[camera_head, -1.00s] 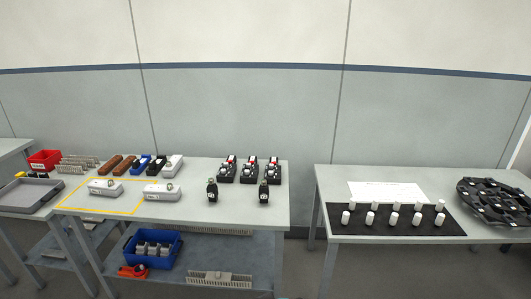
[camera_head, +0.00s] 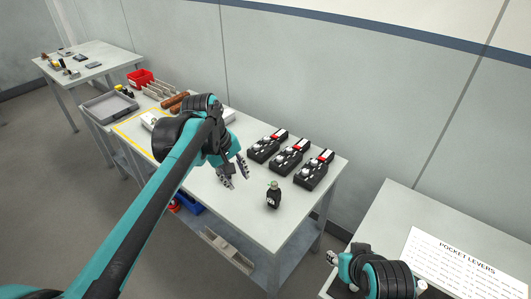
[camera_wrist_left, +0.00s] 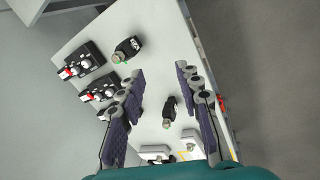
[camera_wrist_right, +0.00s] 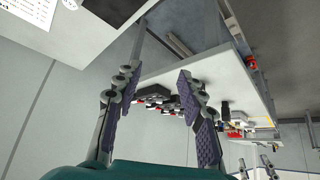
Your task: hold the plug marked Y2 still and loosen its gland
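Two dark plugs stand on the workbench. One plug (camera_head: 273,196) has a green ring near its top and a small label I cannot read; it also shows in the left wrist view (camera_wrist_left: 127,48). The other plug (camera_wrist_left: 169,110) shows between my left fingers in the left wrist view; my left arm hides it in the head view. I cannot tell which is Y2. My left gripper (camera_head: 235,175) is open and empty above the bench, left of the visible plug. My right gripper (camera_wrist_right: 155,82) is open and empty, low at the right in the head view (camera_head: 333,259).
Several black devices with red parts (camera_head: 288,157) stand behind the visible plug. A grey tray (camera_head: 108,93) and red bin (camera_head: 140,77) are at the far left. A blue crate (camera_head: 190,206) is below. The bench with the lever sheet (camera_head: 450,265) is at right.

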